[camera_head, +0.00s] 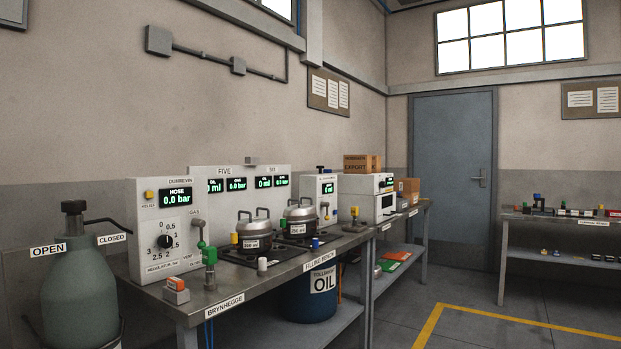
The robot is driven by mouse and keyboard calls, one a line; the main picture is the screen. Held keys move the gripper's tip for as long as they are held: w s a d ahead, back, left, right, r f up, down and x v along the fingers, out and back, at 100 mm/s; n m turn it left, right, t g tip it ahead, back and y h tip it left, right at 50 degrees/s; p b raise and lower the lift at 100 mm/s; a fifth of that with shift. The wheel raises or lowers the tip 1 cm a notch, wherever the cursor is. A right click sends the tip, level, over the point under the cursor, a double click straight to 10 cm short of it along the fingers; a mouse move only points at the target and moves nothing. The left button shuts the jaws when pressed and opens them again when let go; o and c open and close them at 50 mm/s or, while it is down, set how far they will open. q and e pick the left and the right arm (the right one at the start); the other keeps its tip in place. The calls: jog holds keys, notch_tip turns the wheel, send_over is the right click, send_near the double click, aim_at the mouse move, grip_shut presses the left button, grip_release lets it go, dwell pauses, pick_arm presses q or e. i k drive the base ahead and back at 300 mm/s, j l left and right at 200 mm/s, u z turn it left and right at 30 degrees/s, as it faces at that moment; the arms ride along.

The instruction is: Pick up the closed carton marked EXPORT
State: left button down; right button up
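A brown carton marked EXPORT (357,166) sits on top of a white two-tier machine (365,186) toward the far end of the bench line, near the back wall. Its top looks closed, with a dark band of small lettering above the word EXPORT. A second brown carton (407,188) stands lower, to the right of the machine; I cannot read any marking on it. Neither of my grippers is in view.
A steel filling bench (240,298) runs along the left wall with gauges, two metal pots (254,232) and valves. A green gas cylinder (78,285) stands at the front left. A side table (560,222) stands at right. Floor (480,325) between is clear, with yellow lines.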

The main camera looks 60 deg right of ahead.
aim_at(352, 164)
jog(key=z, duration=2.3)
jog(key=i+l+z, duration=0.25)
jog(key=i, duration=0.15)
jog(key=i+l+z, duration=0.1)
jog(key=i+z, duration=0.2)
jog(key=i, duration=0.15)
jog(key=i+z, duration=0.25)
jog(key=i, duration=2.1)
jog(key=i+u, duration=0.25)
jog(key=i, duration=0.2)
jog(key=i+l+u, duration=0.2)
jog(key=i, duration=0.2)
jog(key=i+l+u, duration=0.25)
jog(key=i, duration=0.15)
jog(key=i+l+u, duration=0.25)
jog(key=i, duration=0.15)
